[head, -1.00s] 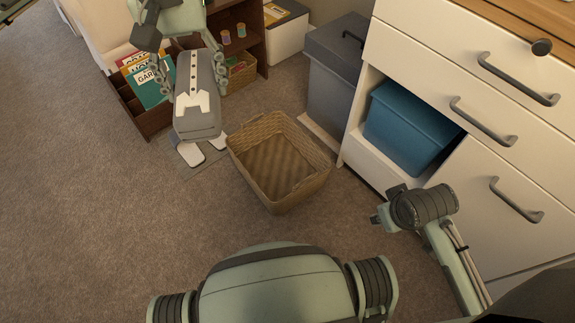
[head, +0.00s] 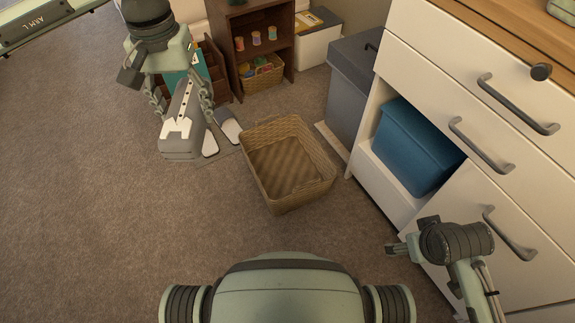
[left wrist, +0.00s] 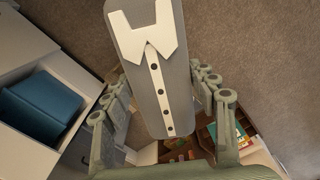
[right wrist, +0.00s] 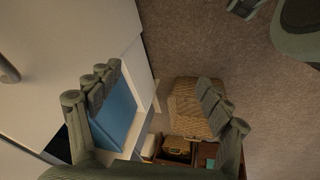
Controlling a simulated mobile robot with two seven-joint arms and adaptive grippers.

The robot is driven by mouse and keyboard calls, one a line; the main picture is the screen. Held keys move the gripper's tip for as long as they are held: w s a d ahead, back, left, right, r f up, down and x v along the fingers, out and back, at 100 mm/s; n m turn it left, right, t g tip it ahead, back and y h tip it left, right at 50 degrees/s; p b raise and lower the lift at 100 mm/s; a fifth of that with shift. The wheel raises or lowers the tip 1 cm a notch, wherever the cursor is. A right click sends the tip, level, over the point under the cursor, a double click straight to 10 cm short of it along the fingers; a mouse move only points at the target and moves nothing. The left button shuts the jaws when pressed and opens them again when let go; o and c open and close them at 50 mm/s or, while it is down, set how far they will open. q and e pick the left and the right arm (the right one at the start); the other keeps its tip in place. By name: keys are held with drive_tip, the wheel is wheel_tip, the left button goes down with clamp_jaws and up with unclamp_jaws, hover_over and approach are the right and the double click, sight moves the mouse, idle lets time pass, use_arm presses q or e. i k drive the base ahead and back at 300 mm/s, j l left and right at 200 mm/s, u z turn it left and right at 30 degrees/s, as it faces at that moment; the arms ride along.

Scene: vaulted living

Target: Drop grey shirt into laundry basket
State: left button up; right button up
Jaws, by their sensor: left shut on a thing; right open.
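The grey shirt (head: 183,118) is a folded grey block with a white collar and a row of dark buttons. My left gripper (head: 181,102) is shut on it, one finger on each side, and holds it to the left of the laundry basket. The shirt (left wrist: 150,60) fills the middle of the left wrist view. The laundry basket (head: 300,198) is woven, tan, open-topped and looks empty on the carpet; it also shows in the right wrist view (right wrist: 187,105). My right gripper (right wrist: 157,95) is open and empty, near the white cabinet.
A white drawer cabinet (head: 440,65) with a blue bin (head: 415,150) stands on the right. A grey lidded bin (head: 352,85) is behind the basket. A brown shelf (head: 225,45) stands at the back. The carpet on the left is clear.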

sight(282, 171)
drive_tip(key=k, duration=0.3)
drive_tip(key=k+z, duration=0.2)
drive_tip(key=z, duration=0.2)
drive_tip(key=k+l+z, duration=0.1)
drive_tip(key=z, duration=0.35)
drive_tip(key=j+z, duration=0.1)
drive_tip(key=z, duration=0.75)
drive_tip(key=j+z, duration=0.15)
drive_tip(key=z, duration=0.25)
drive_tip(key=j, duration=0.65)
drive_tip(key=k+j, duration=0.15)
drive_tip(key=j, duration=1.15)
drive_tip(key=k, duration=0.05)
